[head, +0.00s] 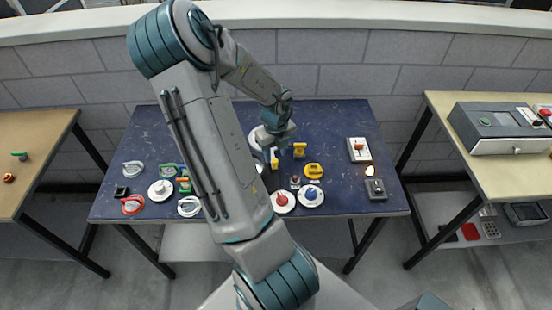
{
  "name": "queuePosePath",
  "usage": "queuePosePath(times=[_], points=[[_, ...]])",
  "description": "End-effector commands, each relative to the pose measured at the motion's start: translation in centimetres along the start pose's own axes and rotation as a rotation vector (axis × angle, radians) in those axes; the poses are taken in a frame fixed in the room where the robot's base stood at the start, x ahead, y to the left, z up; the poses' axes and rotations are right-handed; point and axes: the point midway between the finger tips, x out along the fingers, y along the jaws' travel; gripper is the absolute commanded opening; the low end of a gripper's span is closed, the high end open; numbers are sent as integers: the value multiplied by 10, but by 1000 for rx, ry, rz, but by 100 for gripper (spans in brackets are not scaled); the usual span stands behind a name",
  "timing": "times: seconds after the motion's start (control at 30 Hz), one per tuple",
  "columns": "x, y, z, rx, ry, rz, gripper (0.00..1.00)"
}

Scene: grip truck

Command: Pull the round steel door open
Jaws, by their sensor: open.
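I cannot clearly pick out the round steel door. A pale round shape (254,137) on the blue table shows only in part beside my forearm, and I cannot tell whether it is the door. A small greyish round part (258,165) also shows next to my arm. My gripper (287,153) hangs over the middle of the table, just right of both. Its two yellow-tipped fingers look apart, with nothing visible between them. I cannot tell whether it touches anything.
The blue table (340,125) carries several knobs and handles, including a red knob (282,200), a blue knob (311,195), a yellow knob (313,171) and a switch box (358,149). Side tables stand left (38,140) and right (465,105). A block wall (400,60) is behind.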

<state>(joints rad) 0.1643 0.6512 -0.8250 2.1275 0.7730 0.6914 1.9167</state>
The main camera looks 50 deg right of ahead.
Motion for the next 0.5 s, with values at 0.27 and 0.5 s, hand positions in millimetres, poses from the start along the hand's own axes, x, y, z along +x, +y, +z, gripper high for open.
queuePosePath(times=[0.27, 0.5], points=[[-64, 1, 2, -2, -5, 0, 41], [-92, 0, 1, 0, -2, -1, 41]])
